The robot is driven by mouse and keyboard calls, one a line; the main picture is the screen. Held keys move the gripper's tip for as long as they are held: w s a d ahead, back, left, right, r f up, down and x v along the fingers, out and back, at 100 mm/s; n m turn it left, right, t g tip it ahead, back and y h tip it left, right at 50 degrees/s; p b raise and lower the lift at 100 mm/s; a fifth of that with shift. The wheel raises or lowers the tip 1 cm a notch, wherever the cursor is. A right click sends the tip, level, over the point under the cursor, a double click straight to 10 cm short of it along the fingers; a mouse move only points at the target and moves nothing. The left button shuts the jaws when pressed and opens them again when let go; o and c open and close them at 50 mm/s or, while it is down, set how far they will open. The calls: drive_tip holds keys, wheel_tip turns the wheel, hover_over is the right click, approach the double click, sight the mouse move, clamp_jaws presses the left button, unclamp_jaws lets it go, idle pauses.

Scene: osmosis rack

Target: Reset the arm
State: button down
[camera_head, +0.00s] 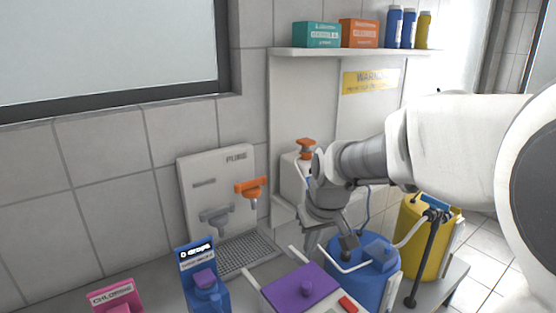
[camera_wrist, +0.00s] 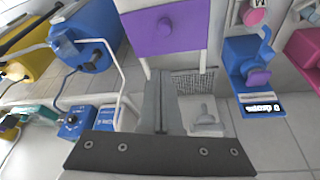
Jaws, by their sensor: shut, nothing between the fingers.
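My arm (camera_head: 440,140) reaches in from the right in the head view and bends down at its wrist. My gripper (camera_wrist: 163,80) is shut and empty; its two fingers lie together in the wrist view. In the head view the gripper hangs over the bench, behind the purple-topped box (camera_head: 300,287) and left of the blue tank (camera_head: 370,272). The fingertips are hard to make out there. In the wrist view the purple panel (camera_wrist: 165,32) lies just beyond the fingertips; I cannot tell whether they touch anything.
A white panel with an orange tap (camera_head: 250,188) and a grey tap (camera_head: 214,217) stands over a grate (camera_head: 245,253). A blue dispenser (camera_head: 203,285) and a pink one (camera_head: 117,299) stand front left. A yellow tank (camera_head: 425,240) is right. A shelf (camera_head: 345,50) runs above.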

drive_tip(key=s+d+r+m+t, duration=0.1)
drive_tip(key=s+d+r, duration=0.1)
drive_tip(key=s, duration=0.8)
drive_tip(key=s+d+r+m, duration=0.2)
drive_tip(key=s+d+r, duration=0.1)
drive_tip(key=s, duration=0.8)
drive_tip(key=shift+s+d+t+h, duration=0.2)
drive_tip(key=shift+d+t+h, duration=0.2)
drive_tip(key=shift+d, duration=0.1)
